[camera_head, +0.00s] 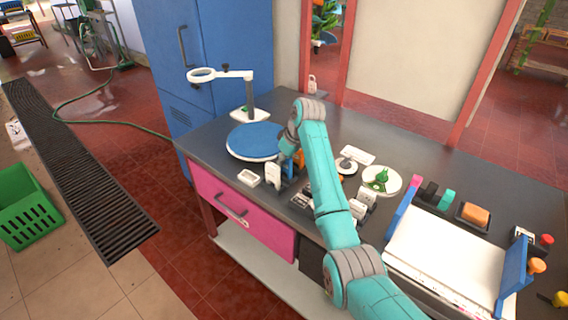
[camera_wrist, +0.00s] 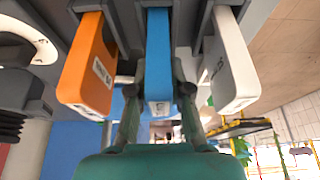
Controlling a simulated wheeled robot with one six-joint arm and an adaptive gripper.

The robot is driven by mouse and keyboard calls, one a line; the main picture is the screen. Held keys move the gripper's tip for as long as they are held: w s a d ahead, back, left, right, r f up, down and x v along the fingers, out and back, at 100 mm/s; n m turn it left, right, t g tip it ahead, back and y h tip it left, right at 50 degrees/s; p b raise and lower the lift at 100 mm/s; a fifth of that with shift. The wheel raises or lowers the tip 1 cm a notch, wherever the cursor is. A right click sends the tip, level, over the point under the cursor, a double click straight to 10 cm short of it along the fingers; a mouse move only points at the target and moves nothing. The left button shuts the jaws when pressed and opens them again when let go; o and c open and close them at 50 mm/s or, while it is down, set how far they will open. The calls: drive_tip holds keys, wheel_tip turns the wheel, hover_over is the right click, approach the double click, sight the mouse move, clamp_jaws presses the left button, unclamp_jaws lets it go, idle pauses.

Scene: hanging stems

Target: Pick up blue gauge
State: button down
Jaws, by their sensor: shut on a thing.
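The blue gauge (camera_wrist: 158,55) is a narrow blue block with a pale label at its end, in the middle of the wrist view. It sits in a row between an orange gauge (camera_wrist: 88,70) on the left and a white gauge (camera_wrist: 232,62) on the right. My gripper (camera_wrist: 160,92) has one finger on each side of the blue gauge and is shut on it. The gauge still appears in line with its neighbours, at the grey holder. In the head view my gripper (camera_head: 287,150) is low over the workbench, and the arm hides part of the row.
The dark workbench (camera_head: 220,135) carries a blue round disc (camera_head: 255,139), a white magnifier stand (camera_head: 249,114) and a small white dish (camera_head: 248,178) close by. To the right are a plate with a green item (camera_head: 381,181), small blocks and a paper tray (camera_head: 440,255).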

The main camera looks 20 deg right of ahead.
wheel_tip(320, 180, up, 10)
idle(0.5)
